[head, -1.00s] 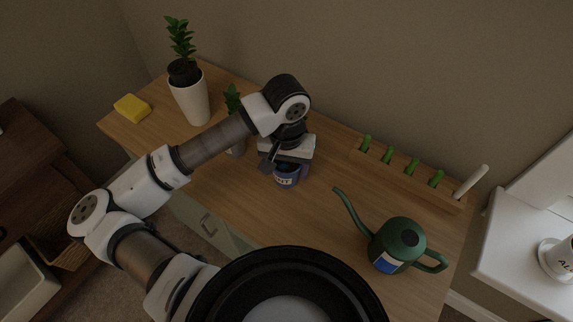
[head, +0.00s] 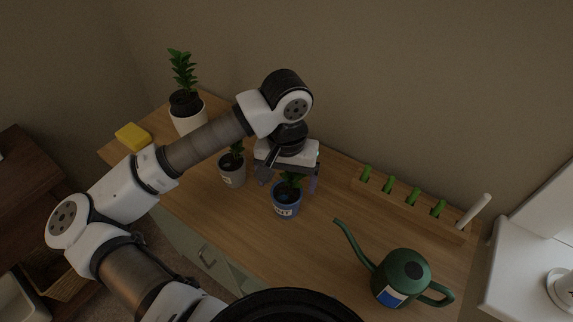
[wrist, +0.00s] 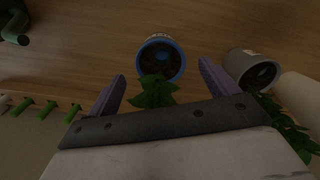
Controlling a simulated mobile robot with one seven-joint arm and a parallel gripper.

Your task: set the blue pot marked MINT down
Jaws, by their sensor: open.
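The blue pot marked MINT (head: 286,208) stands upright on the wooden table, with a small green plant in it. Its label faces the head camera and is partly legible. In the wrist view the blue pot (wrist: 161,44) shows its round rim and dark soil just beyond the fingertips. My gripper (head: 288,184) is open behind the pot. In the wrist view the two purple fingers of my gripper (wrist: 162,82) are spread wide, with the plant's leaves between them and nothing held.
A grey pot with a plant (head: 232,172) stands close left of the blue pot. A white planter (head: 188,121) and a yellow sponge (head: 133,136) are at the back left. A green watering can (head: 402,277) stands front right, before a wooden rack (head: 408,206). Table around the blue pot's right is clear.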

